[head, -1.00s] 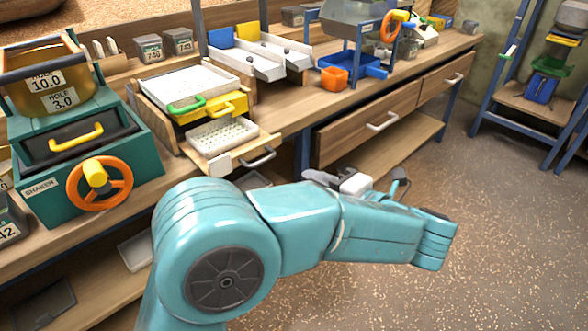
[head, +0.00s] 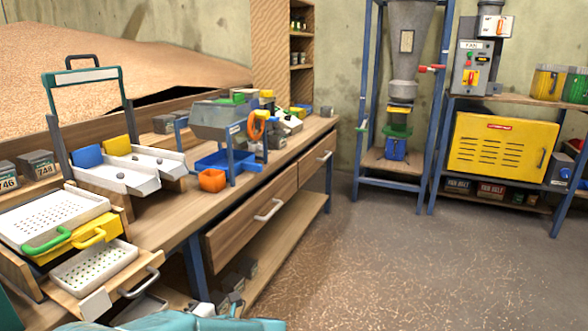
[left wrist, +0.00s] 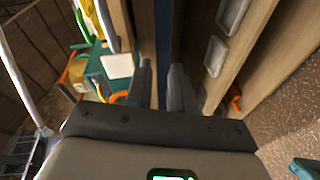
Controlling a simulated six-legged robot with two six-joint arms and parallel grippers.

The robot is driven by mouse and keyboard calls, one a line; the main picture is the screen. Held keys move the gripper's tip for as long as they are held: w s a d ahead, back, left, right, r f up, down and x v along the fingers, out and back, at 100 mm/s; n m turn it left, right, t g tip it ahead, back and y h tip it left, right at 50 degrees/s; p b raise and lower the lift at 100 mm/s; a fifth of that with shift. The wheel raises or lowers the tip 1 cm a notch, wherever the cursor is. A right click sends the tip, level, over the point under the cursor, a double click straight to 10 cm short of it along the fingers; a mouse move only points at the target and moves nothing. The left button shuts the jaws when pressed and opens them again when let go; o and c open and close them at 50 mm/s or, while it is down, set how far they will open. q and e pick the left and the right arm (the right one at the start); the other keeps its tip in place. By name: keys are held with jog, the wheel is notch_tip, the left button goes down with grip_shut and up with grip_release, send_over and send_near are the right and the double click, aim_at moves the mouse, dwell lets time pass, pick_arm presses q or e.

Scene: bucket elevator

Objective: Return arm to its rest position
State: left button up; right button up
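My teal arm (head: 180,322) shows only as a strip along the bottom edge of the head view. Small grey and white parts show just above it, too small to tell as fingers. In the left wrist view, the two dark fingers of my left gripper (left wrist: 161,85) stand a small gap apart with nothing seen between them. It is by the wooden bench front, not seen touching anything. My right gripper is in neither view.
A blue-framed hopper stand (head: 390,165) and a yellow cabinet (head: 502,147) stand behind. The floor (head: 400,270) at right is clear.

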pick_arm(q)
jog(key=w+a+f+m+t+h, duration=0.1)
jog(key=a+f+m+t, duration=0.2)
jog(key=f, duration=0.4)
jog(key=w+a+f+m+t+h, duration=0.1)
jog(key=a+f+m+h, duration=0.1)
jog(key=a+f+m, duration=0.4)
jog(key=s+d+f+m+t+h, duration=0.1)
jog(key=s+d+f+m+h, duration=0.15)
jog(key=f, duration=0.45)
jog(key=s+d+f+m+h, duration=0.2)
jog(key=d+f+m+h, duration=0.2)
jog(key=f, duration=0.3)
jog(key=s+d+f+m+g+h, duration=0.2)
jog(key=s+d+f+m+h, duration=0.4)
jog(key=s+d, duration=0.1)
jog(key=s+d+f+m+g+h, duration=0.1)
jog(key=s+d+m+g+h, duration=0.45)
jog(key=s+d+m, duration=0.5)
notch_tip(320, 180, up, 22)
jog(key=s+a+n+y+p, duration=0.1)
jog(key=n+p, duration=0.1)
jog(key=p, duration=2)
jog(key=shift+s+f+n, duration=0.15)
jog(key=shift+s+n, duration=0.05)
jog(key=shift+n, duration=0.2)
jog(key=shift+a, duration=0.1)
